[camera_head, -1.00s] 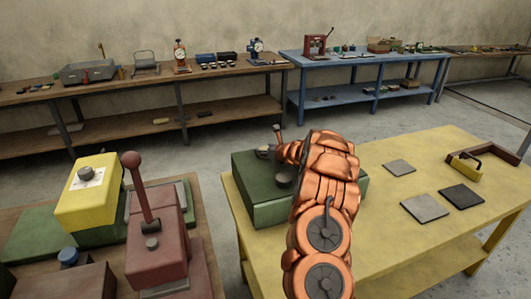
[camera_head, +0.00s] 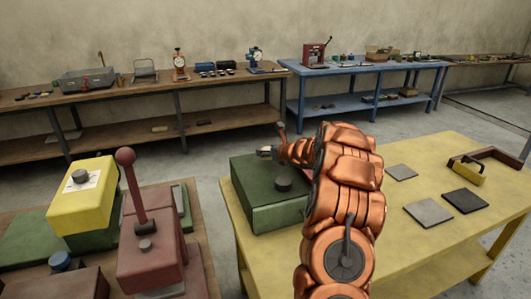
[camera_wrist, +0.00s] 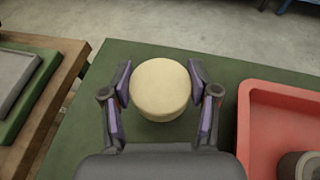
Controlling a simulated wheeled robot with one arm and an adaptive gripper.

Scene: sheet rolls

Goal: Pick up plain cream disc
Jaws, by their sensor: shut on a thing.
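The plain cream disc (camera_wrist: 160,88) is a thick, pale round piece in the middle of the wrist view. My gripper (camera_wrist: 161,84) has one finger at each side of it and is shut on it. A green surface lies below the disc; I cannot tell how far the disc is above it. In the head view my gripper (camera_head: 266,151) is small, near the back edge of a dark green block (camera_head: 270,212), and the disc cannot be made out clearly there.
A red tray (camera_wrist: 243,125) with a grey-brown round piece is at the right of the wrist view. Grey plates (camera_head: 428,212) lie on the yellow table (camera_head: 400,250). A red lever press (camera_head: 150,250) and yellow-topped device (camera_head: 82,200) stand at left.

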